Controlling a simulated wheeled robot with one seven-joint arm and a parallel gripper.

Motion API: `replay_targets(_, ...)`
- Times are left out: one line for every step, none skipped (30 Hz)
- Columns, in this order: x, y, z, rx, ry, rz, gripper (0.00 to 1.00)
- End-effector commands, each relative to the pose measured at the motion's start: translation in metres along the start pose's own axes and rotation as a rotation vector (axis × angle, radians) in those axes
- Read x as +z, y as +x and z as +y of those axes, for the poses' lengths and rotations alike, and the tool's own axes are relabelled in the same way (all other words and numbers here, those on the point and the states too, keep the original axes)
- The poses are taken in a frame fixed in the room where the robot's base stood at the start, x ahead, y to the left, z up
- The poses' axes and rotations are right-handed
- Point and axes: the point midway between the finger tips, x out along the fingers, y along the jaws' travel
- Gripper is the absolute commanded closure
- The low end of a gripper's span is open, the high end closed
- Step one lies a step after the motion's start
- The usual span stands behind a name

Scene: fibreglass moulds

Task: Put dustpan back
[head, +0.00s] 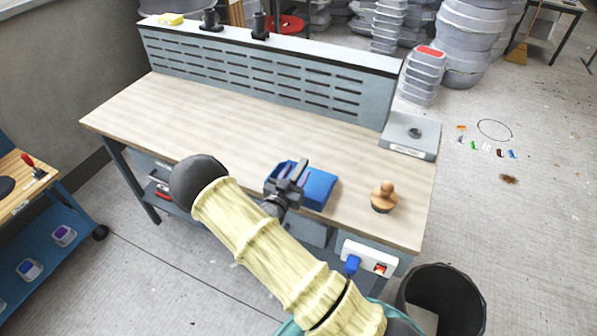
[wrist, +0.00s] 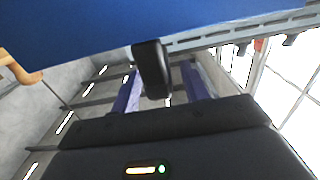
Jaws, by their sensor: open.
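A blue, pan-shaped thing (head: 319,187), which looks like the dustpan, lies on the workbench (head: 240,125) near its front edge. Its blue side (wrist: 150,30) fills the top of the wrist view. My gripper (head: 286,182) is at its left end and partly covers it. The gripper's two purple-lined fingers (wrist: 163,92) are apart. A dark, rounded piece (wrist: 151,68), perhaps a handle, shows between them in the wrist view; I cannot tell whether they touch it.
A wooden knobbed tool (head: 383,197) stands right of the blue thing. A grey scale-like box (head: 410,138) sits at the bench's right end, below the slotted back panel (head: 270,75). A black bin (head: 445,300) stands on the floor at front right. The bench's left half is clear.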

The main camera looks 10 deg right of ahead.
Motion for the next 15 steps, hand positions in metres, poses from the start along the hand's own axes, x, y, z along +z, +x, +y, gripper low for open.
replay_targets(0.004,-0.011,-0.001,-0.003,0.001,-0.001,0.55)
replay_targets(0.004,-0.017,-0.001,-0.003,0.001,-0.001,0.55)
replay_targets(0.004,-0.025,-0.001,-0.003,0.001,-0.001,0.55)
replay_targets(0.004,-0.031,-0.001,-0.003,0.000,-0.002,0.55)
replay_targets(0.004,-0.037,-0.001,-0.003,0.002,-0.001,0.55)
replay_targets(0.004,-0.045,-0.001,-0.003,0.001,-0.001,0.55)
replay_targets(0.004,-0.052,-0.001,-0.004,0.000,-0.001,0.55)
replay_targets(0.004,-0.058,-0.001,-0.003,0.001,-0.001,0.55)
replay_targets(0.004,-0.065,-0.001,-0.003,0.001,-0.002,0.55)
replay_targets(0.004,-0.070,-0.001,-0.003,0.001,-0.001,0.55)
replay_targets(0.004,-0.075,-0.001,-0.003,0.000,-0.001,0.55)
replay_targets(0.003,-0.081,-0.001,-0.003,0.000,-0.001,0.55)
replay_targets(0.003,-0.085,-0.001,-0.002,0.001,0.000,0.55)
replay_targets(0.002,-0.088,-0.001,-0.002,0.001,0.000,0.55)
replay_targets(0.002,-0.091,-0.001,-0.002,0.000,-0.001,0.55)
